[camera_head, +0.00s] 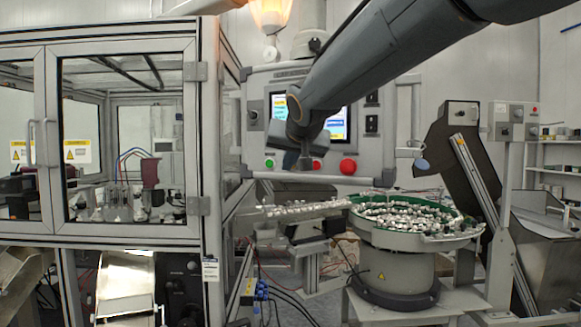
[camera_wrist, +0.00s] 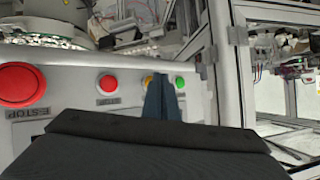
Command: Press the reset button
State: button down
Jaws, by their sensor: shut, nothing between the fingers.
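The control panel (camera_head: 300,182) faces me, with a row of buttons under its screen. In the wrist view, a yellow button (camera_wrist: 148,80) is partly covered by my gripper's fingers (camera_wrist: 162,84). It is the only yellow button, but its label is hidden, so I cannot read whether it says reset. My gripper (camera_head: 291,160) is shut and empty, in front of the panel. The fingertips are between the yellow button and the green button (camera_wrist: 180,82); I cannot tell whether they touch anything. In the head view, my gripper hides the yellow button.
A small red button (camera_wrist: 108,84) and a large red emergency stop (camera_wrist: 20,84) sit along the same row. Below the panel are a bowl feeder (camera_head: 400,240) and a track of small parts (camera_head: 305,208). A glazed cabinet (camera_head: 125,240) stands left.

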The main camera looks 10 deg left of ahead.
jog(key=shift+s+b, duration=0.35)
jog(key=shift+a, duration=0.1)
jog(key=s+a+b, duration=0.1)
jog(key=s+b, duration=0.4)
jog(key=s, duration=0.1)
jog(key=shift+a, duration=0.15)
jog(key=shift+w, duration=0.1)
dwell(0.7)
jog(key=s+d+f+g+h, duration=0.1)
jog(key=d+f+g+h, duration=0.1)
jog(key=d+f, duration=1.05)
jog(key=d+f+g+h, duration=0.25)
jog(key=d+f, duration=0.65)
jog(key=f, duration=0.7)
jog(key=s+d+f+m+g, duration=0.1)
jog(key=s+d+f+g, duration=0.2)
jog(key=s+d+f, duration=0.5)
jog(key=s+d+f+m+g, duration=0.1)
jog(key=s+d+f+g, duration=0.2)
jog(key=s+d+f, duration=0.5)
jog(key=s+f, duration=0.3)
jog(key=s, duration=0.1)
jog(key=shift+s+f, duration=0.3)
jog(key=shift+s, duration=0.1)
